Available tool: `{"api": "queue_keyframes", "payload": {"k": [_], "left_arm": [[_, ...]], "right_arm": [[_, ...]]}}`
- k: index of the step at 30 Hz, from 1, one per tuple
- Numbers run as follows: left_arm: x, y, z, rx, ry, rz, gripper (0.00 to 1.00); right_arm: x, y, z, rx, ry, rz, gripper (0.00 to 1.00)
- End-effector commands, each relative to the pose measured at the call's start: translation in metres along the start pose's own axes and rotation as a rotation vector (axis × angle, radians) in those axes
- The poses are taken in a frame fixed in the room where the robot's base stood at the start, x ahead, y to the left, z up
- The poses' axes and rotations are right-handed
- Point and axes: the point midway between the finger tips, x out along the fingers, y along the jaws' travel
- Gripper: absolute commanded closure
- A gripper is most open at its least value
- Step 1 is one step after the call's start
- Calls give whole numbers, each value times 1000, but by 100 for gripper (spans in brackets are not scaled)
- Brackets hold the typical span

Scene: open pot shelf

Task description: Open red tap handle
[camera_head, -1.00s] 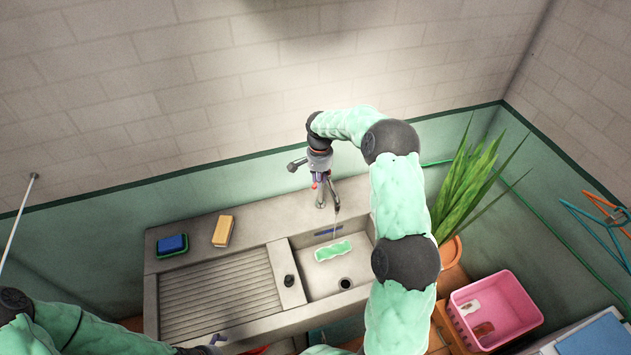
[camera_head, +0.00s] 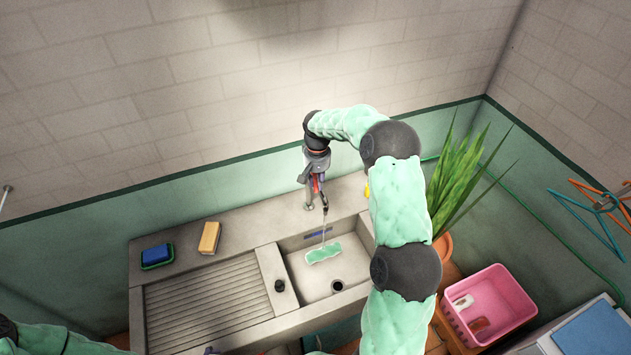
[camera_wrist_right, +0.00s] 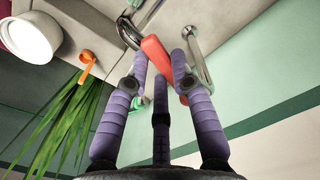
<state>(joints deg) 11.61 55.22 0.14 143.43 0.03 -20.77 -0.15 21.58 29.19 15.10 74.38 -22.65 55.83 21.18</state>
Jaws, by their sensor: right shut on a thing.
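The red tap handle (camera_wrist_right: 160,55) shows in the right wrist view between the fingertips of my right gripper (camera_wrist_right: 158,65), which is shut on it. The metal tap (camera_wrist_right: 194,55) is beside and behind the handle. In the head view my right gripper (camera_head: 316,180) reaches down onto the tap at the back of the sink, and hides most of the handle.
The sink basin (camera_head: 345,268) holds a green and white item (camera_head: 323,253). A yellow sponge (camera_head: 209,237) and a blue sponge (camera_head: 156,255) lie on the counter at left. A plant (camera_head: 455,185) and a pink basket (camera_head: 490,305) stand at right. The tiled wall (camera_head: 200,90) is close behind the tap.

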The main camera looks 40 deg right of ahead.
Motion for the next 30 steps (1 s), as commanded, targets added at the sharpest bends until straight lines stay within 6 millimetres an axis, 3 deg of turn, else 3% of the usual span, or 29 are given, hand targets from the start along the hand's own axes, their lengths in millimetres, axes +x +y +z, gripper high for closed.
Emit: {"api": "queue_keyframes", "payload": {"k": [12,13,15,25,30], "left_arm": [[0,0,0,0,0,0,0],[0,0,0,0,0,0,0],[0,0,0,0,0,0,0],[0,0,0,0,0,0,0],[0,0,0,0,0,0,0]], "right_arm": [[1,0,1,-6,-4,1,100],[1,0,1,-6,-4,1,70],[1,0,1,-6,-4,1,51],[0,0,0,-5,-1,0,51],[-14,0,-1,-5,3,0,51]]}}
